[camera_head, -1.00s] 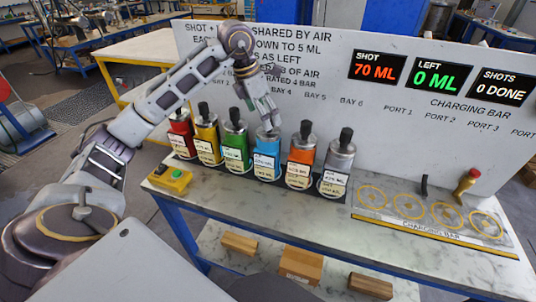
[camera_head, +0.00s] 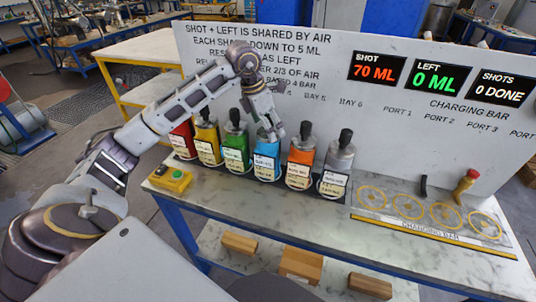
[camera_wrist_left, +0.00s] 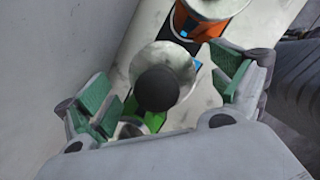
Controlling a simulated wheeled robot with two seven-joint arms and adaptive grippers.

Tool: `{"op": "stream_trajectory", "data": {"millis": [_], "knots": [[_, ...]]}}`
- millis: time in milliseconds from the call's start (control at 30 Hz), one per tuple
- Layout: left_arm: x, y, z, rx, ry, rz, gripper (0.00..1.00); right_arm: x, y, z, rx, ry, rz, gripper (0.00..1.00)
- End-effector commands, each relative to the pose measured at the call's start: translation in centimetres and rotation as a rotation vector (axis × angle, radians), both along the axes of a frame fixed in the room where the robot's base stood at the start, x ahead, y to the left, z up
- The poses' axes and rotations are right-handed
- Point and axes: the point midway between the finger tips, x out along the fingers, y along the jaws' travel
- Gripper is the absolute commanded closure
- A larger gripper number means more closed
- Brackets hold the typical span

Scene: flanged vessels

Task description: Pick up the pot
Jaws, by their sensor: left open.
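Six flanged pots with black knobs stand in a row on the bench: red (camera_head: 182,140), yellow (camera_head: 207,143), green (camera_head: 236,148), blue (camera_head: 266,162), orange (camera_head: 300,163) and grey (camera_head: 336,170). My left gripper (camera_head: 271,132) is at the top of the blue pot, its jaws pointing down and hiding that pot's knob. In the left wrist view the black knob (camera_wrist_left: 157,90) of a silver-topped pot lies between the open green-padded fingers (camera_wrist_left: 165,95), with no grip on it. The orange pot (camera_wrist_left: 200,18) shows beyond. My right gripper is not in view.
A white panel (camera_head: 300,60) with displays stands close behind the row. To the right are the charging bar's ringed ports (camera_head: 408,206) and a red-topped valve (camera_head: 467,182). A yellow button box (camera_head: 174,180) sits at the left corner. The front bench strip is clear.

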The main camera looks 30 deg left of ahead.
Motion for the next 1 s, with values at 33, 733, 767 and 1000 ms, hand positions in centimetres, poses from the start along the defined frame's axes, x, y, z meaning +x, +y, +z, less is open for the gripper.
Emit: {"op": "stream_trajectory", "data": {"millis": [33, 733, 767, 1000], "knots": [[0.1, -0.2, -0.4, -0.002, 0.001, -0.001, 0.06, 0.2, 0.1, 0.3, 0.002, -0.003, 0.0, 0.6], [0.8, -0.5, -2.9, -0.001, -0.001, 0.001, 0.06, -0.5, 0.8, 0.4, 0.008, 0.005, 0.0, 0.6], [0.8, -0.5, -2.9, -0.001, -0.001, 0.001, 0.06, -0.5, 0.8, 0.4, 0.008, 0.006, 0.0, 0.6], [0.8, -0.5, -2.9, -0.001, -0.001, 0.001, 0.29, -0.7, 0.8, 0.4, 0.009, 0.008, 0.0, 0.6]]}}
